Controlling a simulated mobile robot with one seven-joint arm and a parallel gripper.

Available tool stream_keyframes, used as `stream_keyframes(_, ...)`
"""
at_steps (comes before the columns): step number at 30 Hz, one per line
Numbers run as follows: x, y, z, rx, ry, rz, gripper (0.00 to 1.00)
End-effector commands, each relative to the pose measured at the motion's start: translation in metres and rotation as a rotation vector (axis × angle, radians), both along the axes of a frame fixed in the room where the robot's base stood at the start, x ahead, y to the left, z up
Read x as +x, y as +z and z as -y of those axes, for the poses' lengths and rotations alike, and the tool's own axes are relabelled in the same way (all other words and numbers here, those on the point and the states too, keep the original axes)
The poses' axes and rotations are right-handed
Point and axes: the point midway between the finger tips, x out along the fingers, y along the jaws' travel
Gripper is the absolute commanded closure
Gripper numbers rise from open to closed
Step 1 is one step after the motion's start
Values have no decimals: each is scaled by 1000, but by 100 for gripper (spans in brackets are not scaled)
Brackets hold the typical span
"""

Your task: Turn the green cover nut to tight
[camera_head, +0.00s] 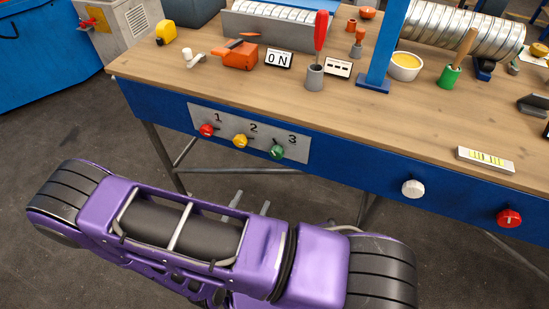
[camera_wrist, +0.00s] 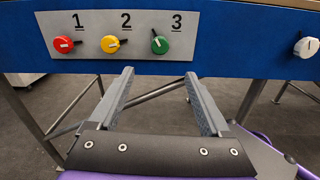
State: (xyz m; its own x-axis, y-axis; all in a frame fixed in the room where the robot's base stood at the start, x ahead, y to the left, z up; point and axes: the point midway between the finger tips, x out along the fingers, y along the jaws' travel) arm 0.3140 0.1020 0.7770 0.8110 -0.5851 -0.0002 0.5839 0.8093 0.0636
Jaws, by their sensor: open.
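A green round knob (camera_head: 277,152) sits under the number 3 on a grey panel at the front of the bench. It is the only green turning part I can make out; no separate green nut or tight mark is clear. In the wrist view the green knob (camera_wrist: 160,46) has a dark pointer tilted to the upper left. My gripper (camera_wrist: 159,74) is open and empty, its two grey fingers spread apart. In the picture its fingertips lie just below the green knob and the panel's lower edge, apart from the knob.
A red knob (camera_wrist: 65,44) and a yellow knob (camera_wrist: 110,44) sit left of the green one. A white knob (camera_head: 413,188) and a red valve knob (camera_head: 508,218) are farther right. Tools and a spiral duct (camera_head: 465,29) are on the benchtop (camera_head: 410,120). Bench legs stand below.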

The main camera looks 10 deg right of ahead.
Motion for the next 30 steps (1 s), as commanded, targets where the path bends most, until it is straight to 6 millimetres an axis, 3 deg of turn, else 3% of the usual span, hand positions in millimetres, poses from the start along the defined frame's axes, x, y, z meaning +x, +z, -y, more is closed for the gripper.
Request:
stream_keyframes(18,104,1,76,1,-6,3,19)
stream_keyframes(24,124,1,91,2,-5,2,19)
stream_keyframes(30,131,1,95,1,-4,2,19)
